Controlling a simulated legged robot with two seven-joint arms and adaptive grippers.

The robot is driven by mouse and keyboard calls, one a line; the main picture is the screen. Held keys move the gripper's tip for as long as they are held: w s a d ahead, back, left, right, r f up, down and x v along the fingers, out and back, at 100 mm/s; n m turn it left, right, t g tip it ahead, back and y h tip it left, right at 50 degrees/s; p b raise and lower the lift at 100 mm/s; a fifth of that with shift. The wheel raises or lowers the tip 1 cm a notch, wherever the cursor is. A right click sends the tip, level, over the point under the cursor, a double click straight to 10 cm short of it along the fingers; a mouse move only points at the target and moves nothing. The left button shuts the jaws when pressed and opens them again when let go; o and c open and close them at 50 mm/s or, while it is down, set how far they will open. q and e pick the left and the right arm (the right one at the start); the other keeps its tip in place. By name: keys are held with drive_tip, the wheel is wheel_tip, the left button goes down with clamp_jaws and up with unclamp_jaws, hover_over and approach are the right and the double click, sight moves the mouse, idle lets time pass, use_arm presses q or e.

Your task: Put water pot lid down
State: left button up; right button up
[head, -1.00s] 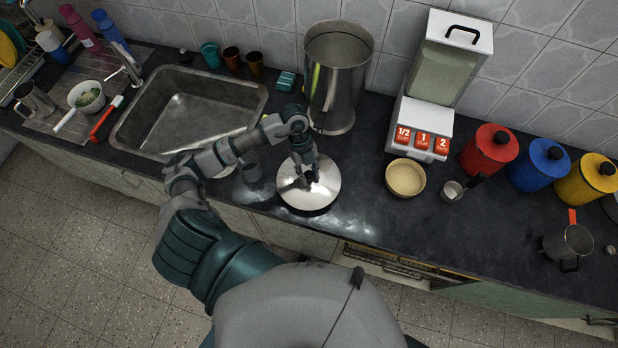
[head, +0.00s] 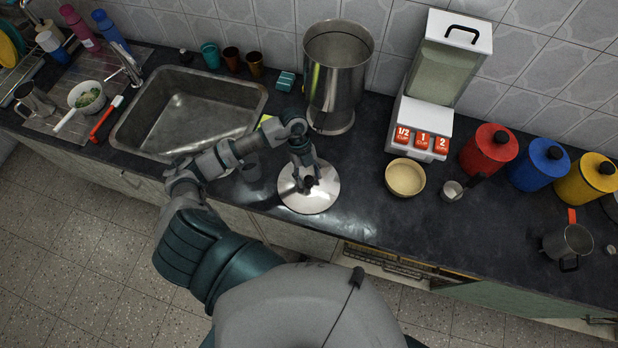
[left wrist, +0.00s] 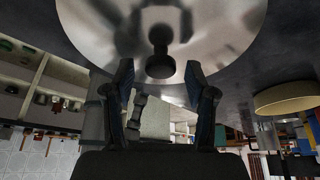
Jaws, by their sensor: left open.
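The water pot lid (head: 322,199), a shiny steel disc with a dark knob, lies on the dark counter in front of the pot. It also fills the top of the left wrist view (left wrist: 215,35), its knob (left wrist: 160,62) standing free. The tall steel water pot (head: 336,85) stands uncovered at the back of the counter. My left gripper (head: 308,181) is just above the lid at the knob. Its fingers (left wrist: 162,85) are spread apart in the left wrist view, with nothing held between them. My right gripper is not in view.
A yellow bowl (head: 405,178), a small steel cup (head: 452,191) and a grain dispenser (head: 430,110) stand to the right. The counter's front edge is close below the lid.

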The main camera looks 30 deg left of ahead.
use_arm(q)
drive_tip(key=v, duration=1)
drive_tip(key=shift+r, duration=0.3)
drive_tip(key=shift+a, duration=0.1)
